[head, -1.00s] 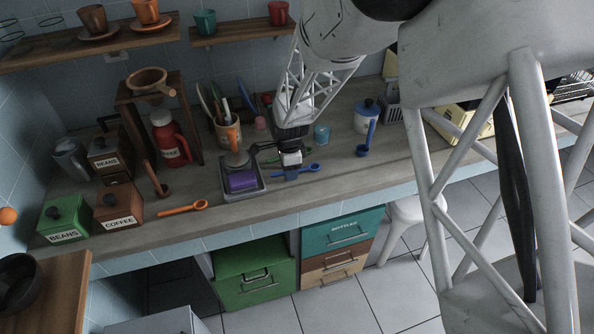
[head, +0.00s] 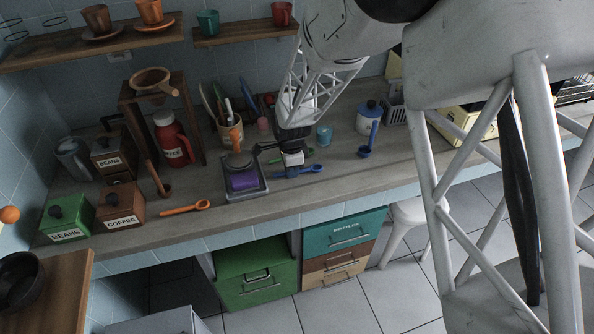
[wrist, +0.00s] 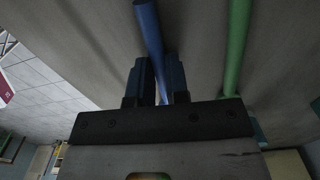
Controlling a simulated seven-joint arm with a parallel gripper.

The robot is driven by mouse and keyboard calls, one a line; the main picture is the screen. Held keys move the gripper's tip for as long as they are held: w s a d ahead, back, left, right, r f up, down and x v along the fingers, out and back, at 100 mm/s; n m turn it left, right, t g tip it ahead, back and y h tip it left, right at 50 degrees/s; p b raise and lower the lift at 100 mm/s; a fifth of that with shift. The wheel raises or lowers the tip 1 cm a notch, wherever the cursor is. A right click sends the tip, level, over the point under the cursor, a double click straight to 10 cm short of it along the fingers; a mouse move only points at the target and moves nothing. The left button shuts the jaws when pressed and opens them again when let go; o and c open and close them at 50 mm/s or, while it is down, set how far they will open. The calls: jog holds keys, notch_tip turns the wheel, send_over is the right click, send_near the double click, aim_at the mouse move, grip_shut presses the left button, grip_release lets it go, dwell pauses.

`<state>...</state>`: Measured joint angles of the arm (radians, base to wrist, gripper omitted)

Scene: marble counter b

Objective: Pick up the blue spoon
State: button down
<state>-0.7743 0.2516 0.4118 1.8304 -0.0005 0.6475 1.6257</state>
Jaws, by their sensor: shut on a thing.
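A blue spoon (head: 314,169) lies on the counter in the middle of the head view, its bowl to the right of my gripper. My gripper (head: 291,171) points down over its handle. In the wrist view, the blue handle (wrist: 149,35) runs between the two blue fingers of my gripper (wrist: 157,82), which are shut on it. I cannot tell any clear gap between the spoon and the counter.
A green utensil (wrist: 237,45) lies close beside the handle. A grey tray (head: 247,194) with a purple block is to the left. Another blue spoon (head: 371,138) leans by a white jar (head: 364,116) to the right. An orange spoon (head: 186,209) lies at the front left.

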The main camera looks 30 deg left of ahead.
jog(key=shift+r, duration=0.1)
jog(key=shift+r, duration=0.8)
jog(key=shift+s+d+r, duration=0.1)
jog(key=shift+r, duration=0.85)
jog(key=s+d+r, duration=0.1)
jog(key=s+d, duration=0.9)
jog(key=s, duration=0.1)
jog(key=shift+s+d+r, duration=0.15)
jog(key=shift+s+d, duration=0.1)
jog(key=shift+d, duration=0.15)
jog(key=shift+w, duration=0.15)
